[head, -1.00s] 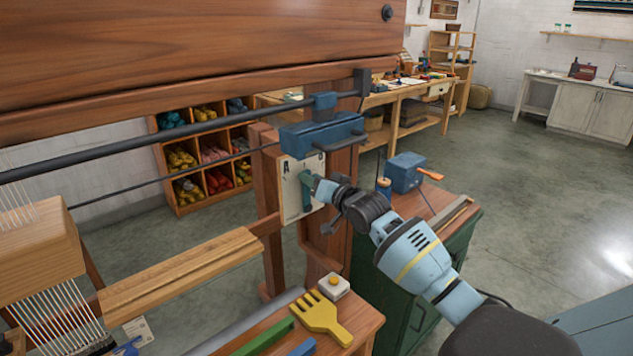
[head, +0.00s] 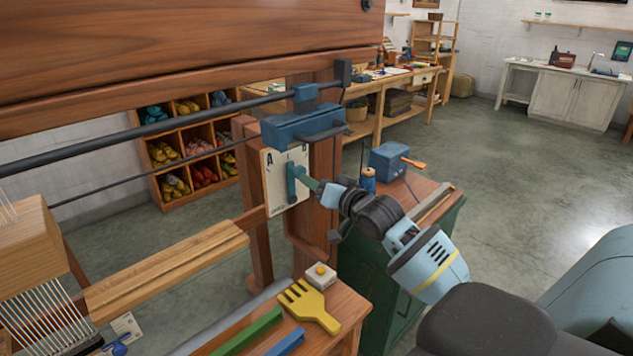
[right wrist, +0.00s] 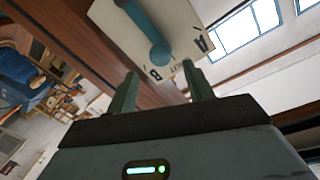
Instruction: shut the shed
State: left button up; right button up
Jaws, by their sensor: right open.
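The loom's teal lever (head: 291,184) hangs down over a pale plate (head: 273,190) marked with letters, below a blue housing (head: 304,125). In the right wrist view the lever's rounded end (right wrist: 160,55) lies close to the letter B on the plate (right wrist: 188,25). My right gripper (head: 309,184) is open just right of the lever; in its wrist view (right wrist: 163,85) the lever end lies beyond and between the two fingertips. I cannot tell if a finger touches it. White warp threads (head: 50,315) show at left; their opening cannot be judged. My left gripper is out of view.
A wooden bench (head: 345,310) in front holds a yellow comb (head: 308,306), a white block with a yellow button (head: 321,275) and green and blue bars. A green cabinet (head: 395,290) stands right of the loom post. The floor at right is clear.

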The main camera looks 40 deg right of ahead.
dwell(0.4)
jog(key=s+a+f+n+g+y, duration=0.1)
jog(key=s+a+f, duration=0.35)
jog(key=f, duration=0.35)
jog(key=s+a+f+n+g, duration=0.25)
jog(key=s+f, duration=0.25)
jog(key=f, duration=0.3)
jog(key=s+a+f+g+y, duration=0.1)
jog(key=s+a+f, duration=0.35)
jog(key=f, duration=0.35)
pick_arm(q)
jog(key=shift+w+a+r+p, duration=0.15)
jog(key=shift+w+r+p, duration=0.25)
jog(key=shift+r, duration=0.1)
pick_arm(e)
jog(key=s+a+f+n+g, duration=0.1)
jog(key=s+a+f, duration=0.3)
jog(key=s, duration=0.4)
jog(key=s+a+f+n+g, duration=0.1)
jog(key=s+a+f, duration=0.3)
jog(key=s, duration=0.5)
jog(key=s+a+f+n+g, duration=0.2)
jog(key=s+a+f, duration=0.2)
jog(key=s, duration=0.4)
jog(key=shift+s+a+f+y, duration=0.2)
jog(key=shift+s+a+y, duration=0.1)
jog(key=shift+a, duration=0.4)
